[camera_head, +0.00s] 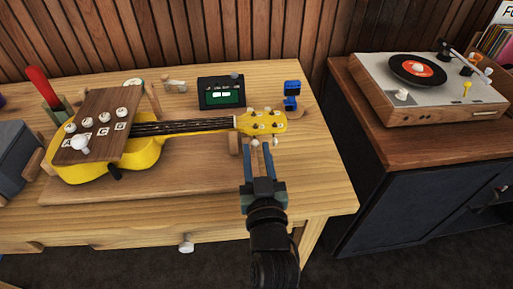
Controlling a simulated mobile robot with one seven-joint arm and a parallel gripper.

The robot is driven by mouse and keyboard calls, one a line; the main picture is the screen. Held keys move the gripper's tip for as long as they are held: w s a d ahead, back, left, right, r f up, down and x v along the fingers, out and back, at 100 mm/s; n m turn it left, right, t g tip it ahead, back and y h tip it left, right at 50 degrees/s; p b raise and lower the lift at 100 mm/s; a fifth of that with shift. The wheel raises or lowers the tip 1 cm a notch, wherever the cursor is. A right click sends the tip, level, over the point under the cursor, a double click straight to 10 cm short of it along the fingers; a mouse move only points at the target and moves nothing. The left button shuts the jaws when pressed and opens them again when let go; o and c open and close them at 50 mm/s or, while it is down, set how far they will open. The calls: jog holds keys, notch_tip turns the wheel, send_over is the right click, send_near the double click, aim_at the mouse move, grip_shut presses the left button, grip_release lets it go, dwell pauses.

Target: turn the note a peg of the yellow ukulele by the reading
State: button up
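The yellow ukulele (95,170) lies across a wooden board on the bench, its neck pointing right. Its yellow headstock (262,123) carries several dark posts and small white labels too small to read. Two pale pegs, a left one (254,142) and a right one (276,142), stick out of the headstock's near edge. My gripper (262,147) is just in front of these pegs, its two fingers apart and pointing at the headstock. I cannot tell whether a finger touches a peg. A dark tuner (221,106) with a green lit screen stands behind the neck; its reading is illegible.
A brown panel (98,100) with lettered white knobs covers part of the ukulele body. A blue clip-like object (291,88) stands behind the headstock. A grey box (14,150) is at left. A turntable (430,90) sits on the right-hand cabinet. The bench's front right is clear.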

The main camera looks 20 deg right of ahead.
jog(key=shift+w+d, duration=0.1)
jog(key=shift+w, duration=0.35)
grip_shut()
jog(key=shift+r+m, duration=0.1)
jog(key=shift+m, duration=0.2)
jog(key=m+p, duration=0.2)
jog(key=m, duration=0.1)
jog(key=m+p, duration=0.1)
jog(key=m, duration=0.2)
jog(key=shift+m+p, duration=0.3)
jog(key=shift+p, duration=0.05)
jog(key=m+p, duration=0.1)
jog(key=m, duration=0.5)
jog(key=shift+d+p, duration=0.1)
jog(key=shift+p, duration=0.25)
jog(key=shift+m, duration=0.4)
